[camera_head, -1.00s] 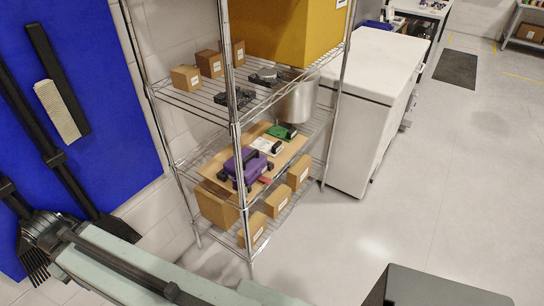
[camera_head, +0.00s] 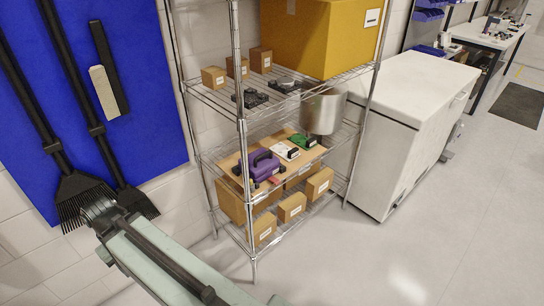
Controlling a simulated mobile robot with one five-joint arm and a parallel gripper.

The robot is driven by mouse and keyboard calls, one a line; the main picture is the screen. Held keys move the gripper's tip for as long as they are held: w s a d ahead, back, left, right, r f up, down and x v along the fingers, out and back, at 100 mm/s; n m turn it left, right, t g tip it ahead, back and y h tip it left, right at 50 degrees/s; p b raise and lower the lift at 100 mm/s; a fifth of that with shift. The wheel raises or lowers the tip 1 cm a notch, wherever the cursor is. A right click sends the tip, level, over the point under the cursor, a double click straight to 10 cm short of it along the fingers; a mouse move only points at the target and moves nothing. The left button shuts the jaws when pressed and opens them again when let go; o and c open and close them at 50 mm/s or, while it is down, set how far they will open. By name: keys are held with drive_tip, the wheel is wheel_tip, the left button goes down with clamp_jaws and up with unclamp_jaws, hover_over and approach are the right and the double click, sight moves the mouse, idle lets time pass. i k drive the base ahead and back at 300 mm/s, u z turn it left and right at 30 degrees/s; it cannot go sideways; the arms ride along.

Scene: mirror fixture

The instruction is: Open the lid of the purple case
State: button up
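The purple case (camera_head: 258,165) sits on a light wooden board (camera_head: 229,169) on the middle shelf of a wire rack. It has a dark handle-like part on it. It looks closed, but it is too small to be sure of its lid. A white case (camera_head: 285,151) and a green case (camera_head: 302,141) stand to its right on the same board. My pale green arm link reaches in from the bottom edge to a dark joint at the lower left. My gripper cannot be made out, and the arm is well apart from the case.
The wire rack's front post (camera_head: 245,190) stands just left of the case. Small cardboard boxes (camera_head: 291,207) line the lower shelf, and a metal pot (camera_head: 324,113) is at right. A white chest (camera_head: 410,105) stands beside the rack. The floor (camera_head: 400,255) in front is clear.

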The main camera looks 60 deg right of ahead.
sight(261, 161)
drive_tip(key=u, duration=0.1)
drive_tip(key=i, duration=0.95)
drive_tip(key=z, duration=0.05)
